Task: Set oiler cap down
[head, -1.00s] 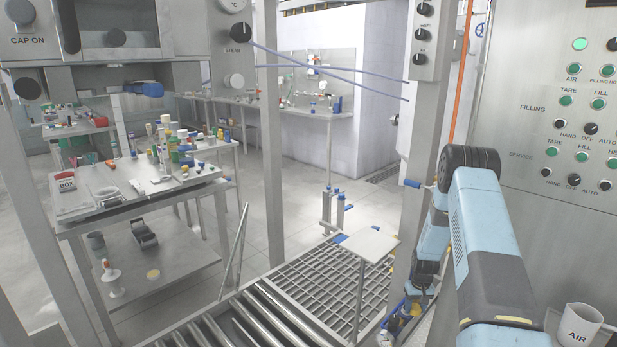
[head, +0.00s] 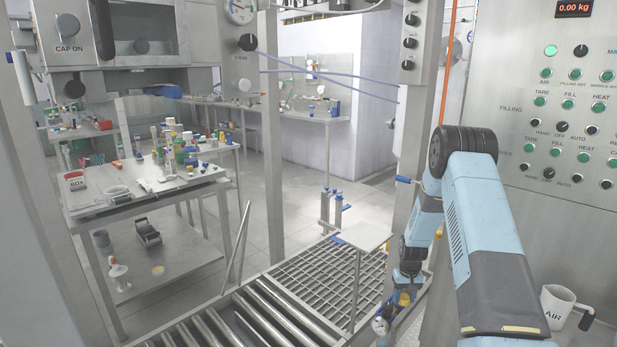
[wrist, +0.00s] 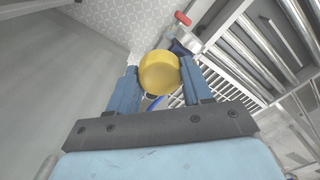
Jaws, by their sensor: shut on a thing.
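The oiler cap (wrist: 159,72) looks like a round yellow cap in the wrist view. My gripper (wrist: 160,80) is shut on it, with one blue finger on each side. In the head view my gripper (head: 398,300) hangs low at the end of my blue arm, beside the steel post and the grating. Yellow shows there, but the cap is too small to make out clearly. The surface under the cap is partly hidden by the cap and fingers.
A small square plate on a stand (head: 362,236) rises left of my gripper, above the floor grating (head: 318,280). Steel rollers (head: 215,325) lie in front. A white AIR jug (head: 556,307) stands at the right. A red-handled fitting (wrist: 183,22) is close beyond the cap.

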